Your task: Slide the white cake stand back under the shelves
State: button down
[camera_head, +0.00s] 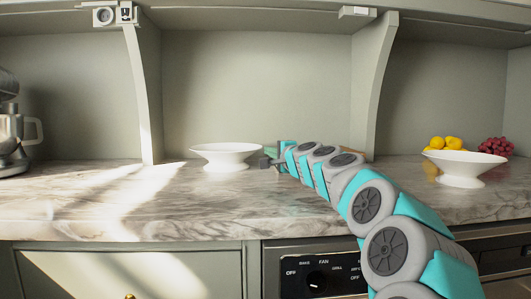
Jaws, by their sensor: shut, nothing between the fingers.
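A white cake stand (225,156), wide and shallow on a short foot, stands upright on the marble counter in front of the middle bay of the shelves (258,90). My gripper (267,163) is just to the right of its foot, low over the counter. Its fingers are shut and hold nothing. I cannot tell whether the fingertips touch the stand. A second, similar white footed dish (465,168) stands at the right of the counter.
Yellow fruit (445,143) and dark red grapes (495,147) are behind or in the right dish. A metal mixer (12,130) is at the far left. Upright dividers (143,95) flank the middle bay. The marble counter (150,205) is clear at front left. An oven panel (315,278) is below.

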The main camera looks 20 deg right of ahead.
jog(key=shift+s+d, duration=0.75)
jog(key=s, duration=0.8)
jog(key=shift+s+d, duration=0.1)
jog(key=shift+d, duration=0.1)
jog(key=shift+s, duration=0.75)
